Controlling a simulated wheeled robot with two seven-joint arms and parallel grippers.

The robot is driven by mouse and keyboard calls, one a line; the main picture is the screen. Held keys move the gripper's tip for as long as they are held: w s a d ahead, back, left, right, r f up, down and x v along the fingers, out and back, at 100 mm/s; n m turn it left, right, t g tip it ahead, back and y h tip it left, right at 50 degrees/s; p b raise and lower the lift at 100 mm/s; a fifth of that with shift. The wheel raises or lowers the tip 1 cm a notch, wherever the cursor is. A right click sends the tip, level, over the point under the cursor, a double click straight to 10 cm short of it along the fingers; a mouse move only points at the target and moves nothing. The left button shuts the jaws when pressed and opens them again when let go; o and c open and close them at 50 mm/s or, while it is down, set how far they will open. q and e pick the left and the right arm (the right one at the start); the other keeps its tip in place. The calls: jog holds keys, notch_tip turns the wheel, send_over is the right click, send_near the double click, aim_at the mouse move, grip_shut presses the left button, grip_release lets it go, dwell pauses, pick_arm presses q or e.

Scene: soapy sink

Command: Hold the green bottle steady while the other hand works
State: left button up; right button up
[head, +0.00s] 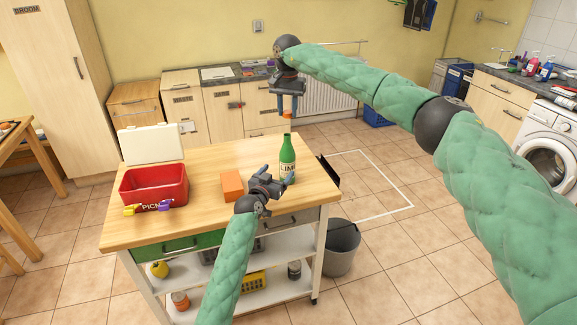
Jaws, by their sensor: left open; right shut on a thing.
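The green bottle (287,152) with a pale "LIME" label stands upright on the wooden table top (210,217), near its right side. My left gripper (277,174) is open just in front of the bottle. Its right finger overlaps the bottle's lower part in the picture; whether it touches cannot be told. My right gripper (287,110) is above the bottle, pointing down, shut on a small orange thing (287,115) that looks like a cap. A gap shows between the orange thing and the bottle's top.
An orange block (232,186) lies left of my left gripper. A red picnic box (154,187) with a raised white lid stands at the table's left, with small yellow and purple things at its front. A grey bin (341,250) stands on the floor at the right.

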aim_at(284, 163)
pick_arm(q)
jog(key=shift+w+f, duration=0.15)
jog(key=shift+w, duration=0.4)
jog(key=shift+w+f, duration=0.15)
jog(key=shift+w, duration=0.4)
pick_arm(e)
jog(key=shift+w+a+f, duration=0.35)
jog(key=shift+w+f, duration=0.05)
pick_arm(q)
jog(key=x, duration=0.3)
jog(key=shift+w+d+r, duration=0.25)
jog(key=shift+d, duration=0.25)
pick_arm(e)
jog(key=shift+s+d+r, duration=0.3)
pick_arm(q)
jog(key=x, duration=0.4)
jog(key=shift+w+f, duration=0.15)
jog(key=shift+w, duration=0.3)
pick_arm(e)
jog(key=shift+w+a+f, duration=0.15)
jog(key=shift+w+f, duration=0.05)
pick_arm(q)
jog(key=shift+w+d, duration=0.35)
jog(key=shift+w, duration=0.2)
pick_arm(e)
jog(key=shift+s+r, duration=0.1)
pick_arm(q)
jog(key=shift+c, duration=0.4)
